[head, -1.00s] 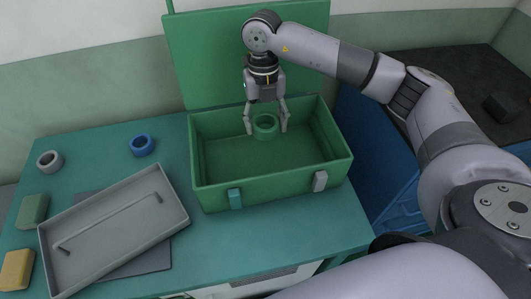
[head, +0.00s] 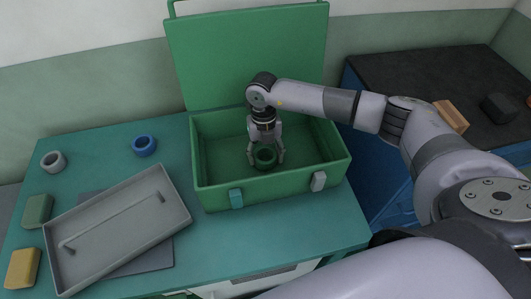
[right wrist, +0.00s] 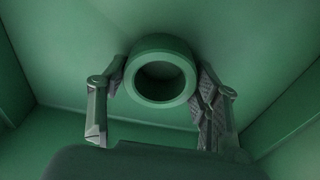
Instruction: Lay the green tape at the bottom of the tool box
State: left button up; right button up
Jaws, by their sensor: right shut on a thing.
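The green tape (head: 265,157) is a short ring inside the open green tool box (head: 268,189), low down near its floor. My right gripper (head: 266,160) reaches down into the box with a finger on either side of the tape, shut on it. In the right wrist view the tape (right wrist: 160,72) sits between the two fingers, its hole facing the camera. Whether the tape touches the box floor I cannot tell. My left gripper is not in view.
The box lid (head: 247,55) stands open at the back. A grey tray (head: 75,258) with a rod lies left on the teal table (head: 300,233). A blue tape (head: 144,146), a grey tape (head: 53,161), a green block (head: 37,210) and a yellow block (head: 22,268) lie around it.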

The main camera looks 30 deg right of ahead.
jog(key=shift+f, duration=0.15)
jog(key=o, duration=1.2)
jog(key=shift+r, duration=0.6)
jog(key=r, duration=0.3)
jog(key=w+r+b, duration=0.1)
jog(key=r, duration=0.3)
jog(key=r+b, duration=0.1)
jog(key=r, duration=0.3)
jog(key=shift+w+d, duration=0.15)
jog(key=shift+d, duration=0.05)
